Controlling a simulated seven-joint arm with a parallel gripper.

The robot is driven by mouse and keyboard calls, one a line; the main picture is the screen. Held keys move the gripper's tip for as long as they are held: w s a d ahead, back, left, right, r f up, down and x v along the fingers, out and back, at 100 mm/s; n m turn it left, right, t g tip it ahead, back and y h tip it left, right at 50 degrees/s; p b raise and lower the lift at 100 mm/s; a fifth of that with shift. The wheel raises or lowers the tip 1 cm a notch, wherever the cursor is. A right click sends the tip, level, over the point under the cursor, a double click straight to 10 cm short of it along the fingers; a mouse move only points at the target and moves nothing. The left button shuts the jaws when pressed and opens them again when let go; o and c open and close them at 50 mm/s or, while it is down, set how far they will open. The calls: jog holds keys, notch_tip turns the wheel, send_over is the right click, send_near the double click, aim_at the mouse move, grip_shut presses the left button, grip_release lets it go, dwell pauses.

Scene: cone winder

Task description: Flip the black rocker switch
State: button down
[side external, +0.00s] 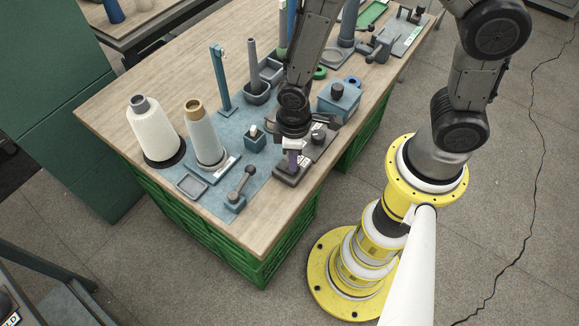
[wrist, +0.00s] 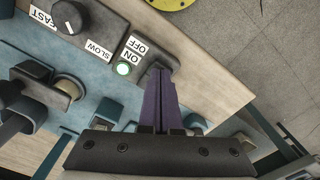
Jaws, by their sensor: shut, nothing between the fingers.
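My gripper (wrist: 160,75) is shut and empty, with its purple fingers pressed together. In the wrist view the fingertips are at the end of the grey control box (wrist: 112,22), beside its ON and OFF labels (wrist: 132,48). The black rocker switch cannot be made out; the fingers seem to cover its spot. In the side view my gripper (side external: 293,161) points down over the near end of the control box (side external: 288,178). Whether the fingertips touch it cannot be told.
A black knob (wrist: 70,16) sits on the box between FAST and SLOW labels. A small blue-grey block (side external: 255,138) and a lever (side external: 240,190) stand to the left. Yarn cones (side external: 155,135) stand farther left. A blue box with a knob (side external: 340,100) is behind right.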

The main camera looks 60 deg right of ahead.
jog(key=shift+f, duration=0.4)
jog(key=shift+r, duration=3.55)
jog(key=w+d+r+m+t, duration=0.1)
jog(key=d+r+m+t, duration=0.2)
jog(key=r, duration=0.6)
jog(key=w+d+r+t, duration=0.15)
jog(key=d+r, duration=0.25)
jog(key=r, duration=0.5)
jog(key=s+d+r+m, duration=0.1)
jog(key=s+d+r, duration=0.1)
jog(key=s, duration=0.4)
jog(key=s+d+r+m+t, duration=0.1)
jog(key=s+d+r+m, duration=0.1)
jog(key=s, duration=0.4)
